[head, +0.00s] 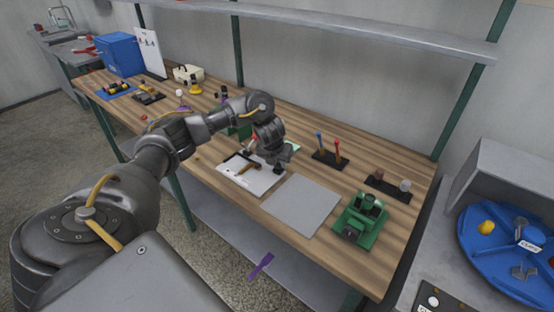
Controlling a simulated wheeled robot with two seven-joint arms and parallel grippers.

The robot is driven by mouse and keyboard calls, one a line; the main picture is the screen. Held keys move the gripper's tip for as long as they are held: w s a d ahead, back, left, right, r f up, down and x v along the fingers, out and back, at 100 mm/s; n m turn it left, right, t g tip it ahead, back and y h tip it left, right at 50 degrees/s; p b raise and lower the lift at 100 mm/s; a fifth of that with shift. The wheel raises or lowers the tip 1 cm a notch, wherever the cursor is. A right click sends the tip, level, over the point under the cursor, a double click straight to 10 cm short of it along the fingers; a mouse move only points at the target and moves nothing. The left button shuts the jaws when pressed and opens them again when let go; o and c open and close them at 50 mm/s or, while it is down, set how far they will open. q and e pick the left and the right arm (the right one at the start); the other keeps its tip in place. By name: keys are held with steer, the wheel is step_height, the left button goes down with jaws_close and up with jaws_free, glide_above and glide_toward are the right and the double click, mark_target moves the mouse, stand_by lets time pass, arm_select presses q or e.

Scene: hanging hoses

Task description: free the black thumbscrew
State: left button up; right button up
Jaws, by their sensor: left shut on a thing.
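My left arm reaches in from the left over the wooden workbench. My left gripper (277,165) points down at the right edge of a white board with a dark border (236,179). It is shut on a small black thing (278,170) low between its fingers. This may be the black thumbscrew, but it is too small and too covered by the fingers to be sure. A brown and dark tool-like piece (249,167) lies on the white board, left of the gripper. My right gripper is not in view.
A grey flat plate (300,204) lies in front of the gripper. A green vise-like device (361,222) stands to its right. A dark stand with blue and red upright handles (330,158) is behind. A blue turntable (512,240) is at far right, a blue box (119,54) at far left.

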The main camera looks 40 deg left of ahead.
arm_select(q)
steer(key=n+p, duration=0.2)
steer(key=p, duration=0.1)
steer(key=n+g+y+p, duration=0.1)
steer(key=n+p, duration=0.2)
steer(key=p, duration=0.1)
steer(key=n+g+y+p, duration=0.1)
steer(key=n+p, duration=0.1)
steer(key=p, duration=0.1)
steer(key=shift+w+d+r+n, duration=0.25)
steer(key=shift+d+r+n, duration=0.05)
steer(key=shift+r+n, duration=0.1)
steer(key=shift+w+f+n+g+y+p, duration=0.15)
steer(key=shift+n+g+y+p, duration=0.15)
steer(key=shift+n+p, duration=0.6)
steer(key=shift+d+f+n+g+p, duration=0.1)
steer(key=shift+n+g+p, duration=0.35)
steer(key=shift+n, duration=0.45)
steer(key=shift+w+f+n+g, duration=0.1)
steer(key=shift+n+g, duration=0.15)
steer(key=shift+n, duration=0.65)
steer(key=shift+w+f+n+g, duration=0.1)
steer(key=shift+n+g, duration=0.3)
steer(key=shift+n, duration=0.7)
steer(key=shift+n+g+b, duration=0.3)
steer(key=shift+n+b, duration=0.15)
steer(key=shift+n, duration=0.25)
